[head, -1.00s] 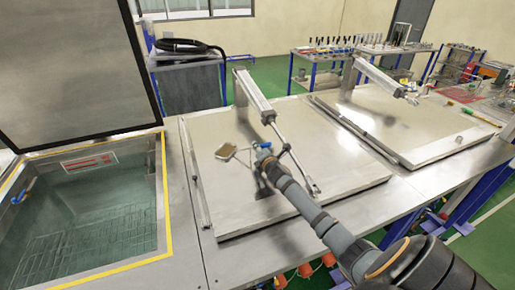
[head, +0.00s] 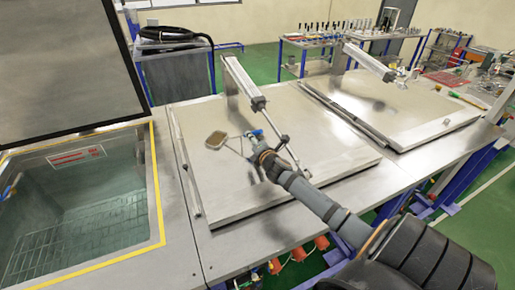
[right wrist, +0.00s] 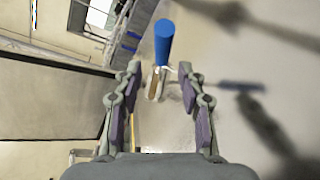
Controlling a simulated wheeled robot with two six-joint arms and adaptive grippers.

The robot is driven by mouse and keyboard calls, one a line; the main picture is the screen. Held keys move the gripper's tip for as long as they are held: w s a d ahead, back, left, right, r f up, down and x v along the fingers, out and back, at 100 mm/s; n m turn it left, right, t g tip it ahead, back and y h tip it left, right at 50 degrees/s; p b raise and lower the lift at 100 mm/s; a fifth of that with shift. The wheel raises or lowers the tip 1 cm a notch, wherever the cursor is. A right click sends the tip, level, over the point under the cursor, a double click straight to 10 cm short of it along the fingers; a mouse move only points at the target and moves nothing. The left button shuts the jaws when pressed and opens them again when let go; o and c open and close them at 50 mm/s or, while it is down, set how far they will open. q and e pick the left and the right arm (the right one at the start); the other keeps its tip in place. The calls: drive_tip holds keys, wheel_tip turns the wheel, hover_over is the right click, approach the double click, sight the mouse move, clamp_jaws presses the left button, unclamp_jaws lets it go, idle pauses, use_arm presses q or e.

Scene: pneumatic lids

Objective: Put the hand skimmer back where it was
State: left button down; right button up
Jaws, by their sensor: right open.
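The hand skimmer, with a flat tan head (head: 216,139) in a thin frame and a blue handle (head: 257,132), shows over the middle closed lid (head: 330,165). My right gripper (head: 262,149) is just on the near side of the handle. In the right wrist view the blue handle (right wrist: 164,42) appears just past the tips of my open right gripper (right wrist: 160,70), with the fingers apart. The handle's shadow falls to one side on the lid. I cannot tell whether the skimmer touches the lid. My left gripper is not in view.
An open water tank (head: 80,215) with a yellow-edged rim and raised lid (head: 60,65) is at the left. A pneumatic arm (head: 244,83) slopes over the middle lid. Another closed lid (head: 400,110) lies to the right. Tool racks stand behind.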

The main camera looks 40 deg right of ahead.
drive_tip(key=v, duration=0.6)
drive_tip(key=shift+s, duration=0.25)
drive_tip(key=shift+a+r, duration=0.1)
